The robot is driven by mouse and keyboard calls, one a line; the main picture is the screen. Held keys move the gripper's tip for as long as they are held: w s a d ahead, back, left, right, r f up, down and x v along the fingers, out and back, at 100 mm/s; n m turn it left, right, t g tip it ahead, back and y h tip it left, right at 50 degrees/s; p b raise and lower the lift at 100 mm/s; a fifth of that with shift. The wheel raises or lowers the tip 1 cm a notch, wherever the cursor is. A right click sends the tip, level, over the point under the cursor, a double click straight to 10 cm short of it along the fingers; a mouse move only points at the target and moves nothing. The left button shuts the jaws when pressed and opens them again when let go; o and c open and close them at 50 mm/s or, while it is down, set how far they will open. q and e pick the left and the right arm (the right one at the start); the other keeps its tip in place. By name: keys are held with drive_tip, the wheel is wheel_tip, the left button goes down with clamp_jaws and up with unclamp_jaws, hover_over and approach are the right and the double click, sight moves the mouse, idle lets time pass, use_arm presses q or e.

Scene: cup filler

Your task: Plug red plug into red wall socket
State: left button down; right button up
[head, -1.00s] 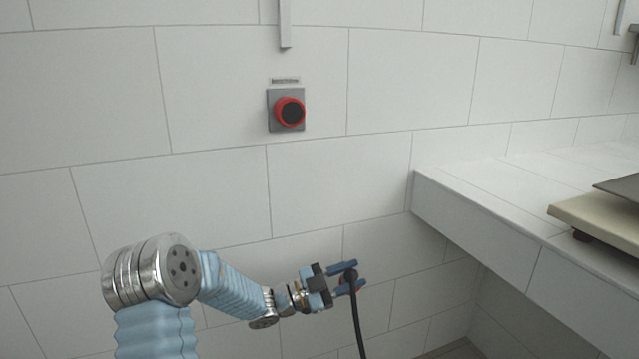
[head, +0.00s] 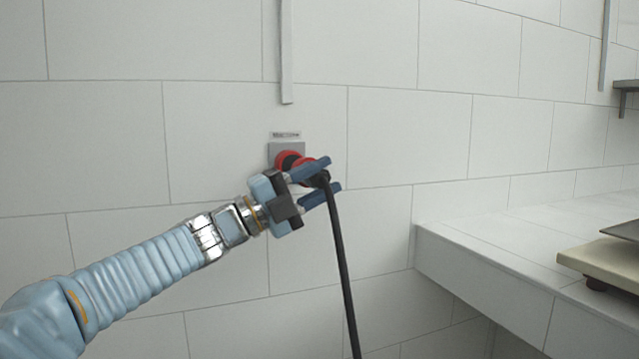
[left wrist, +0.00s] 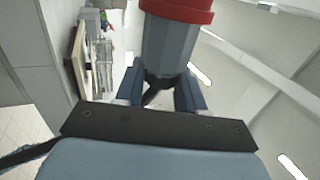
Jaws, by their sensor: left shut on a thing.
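The red wall socket (head: 287,158) is a grey square plate with a red ring and dark centre on the tiled wall. My left gripper (head: 325,174) is shut on the red plug (head: 309,166), whose black cable hangs down. The plug is in front of the socket, slightly to its right, and covers part of it. I cannot tell whether they touch. In the left wrist view the plug (left wrist: 172,45) shows a grey body and a red rim, with the left gripper's fingers (left wrist: 162,88) on either side of its dark rear end. My right gripper is not in view.
A grey vertical strip (head: 286,50) runs down the wall above the socket. A white tiled counter (head: 480,240) juts out at the right, with a cream-coloured appliance (head: 605,262) on it. The wall around the socket is otherwise clear.

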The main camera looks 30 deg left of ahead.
use_arm(q)
drive_tip(key=shift+w+a, duration=0.1)
drive_tip(key=shift+w+a+p, duration=1.45)
drive_tip(key=shift+w+a, duration=0.2)
drive_tip(key=shift+a, duration=0.3)
drive_tip(key=shift+w+a, duration=0.15)
drive_tip(key=shift+a, duration=0.05)
drive_tip(key=shift+b, duration=0.5)
idle(0.8)
drive_tip(key=shift+w+a, duration=0.3)
drive_tip(key=shift+a, duration=0.1)
idle(0.5)
drive_tip(key=c, duration=0.6)
unclamp_jaws()
